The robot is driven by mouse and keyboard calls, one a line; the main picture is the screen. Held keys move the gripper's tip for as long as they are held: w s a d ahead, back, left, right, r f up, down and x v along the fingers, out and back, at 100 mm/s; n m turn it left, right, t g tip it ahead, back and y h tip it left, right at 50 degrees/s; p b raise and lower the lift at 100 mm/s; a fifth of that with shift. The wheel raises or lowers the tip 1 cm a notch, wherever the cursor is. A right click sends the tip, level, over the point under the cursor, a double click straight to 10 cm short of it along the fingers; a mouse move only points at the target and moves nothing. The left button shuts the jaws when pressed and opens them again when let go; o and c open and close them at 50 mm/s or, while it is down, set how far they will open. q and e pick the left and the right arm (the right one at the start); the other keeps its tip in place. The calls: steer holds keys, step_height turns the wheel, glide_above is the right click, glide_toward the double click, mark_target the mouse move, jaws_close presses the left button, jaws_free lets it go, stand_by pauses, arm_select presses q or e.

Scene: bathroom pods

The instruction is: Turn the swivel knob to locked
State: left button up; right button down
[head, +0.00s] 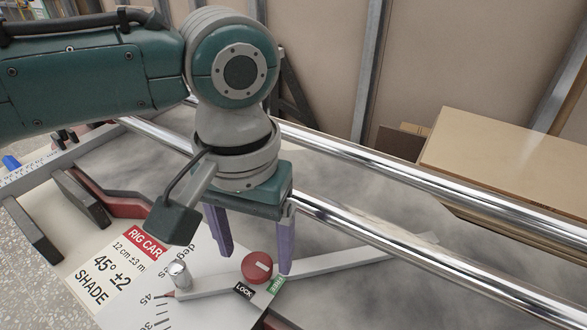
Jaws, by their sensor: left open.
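The swivel knob (257,267) is a round red cap with a short white mark. It sits on a long pale arm that lies across the printed board. A black LOCK label (244,290) is below the knob to the left, and a green FREE label (277,285) is below it to the right. The white mark lies on the knob's right half, nearer the FREE side. My left gripper (255,262) points down with its purple fingers apart, one on each side of the knob in the picture. I cannot tell whether they touch it. My right gripper is out of view.
A silver post (179,275) stands on the pale arm left of the knob. Two chrome rails (400,255) run diagonally behind and right of my gripper. The RIG CAR board (120,275) carries an angle scale. Dark clamp blocks (80,198) are at left, boxes (500,165) at right.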

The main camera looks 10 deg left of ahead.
arm_select(q)
steer(key=shift+f, duration=0.9)
jaws_close()
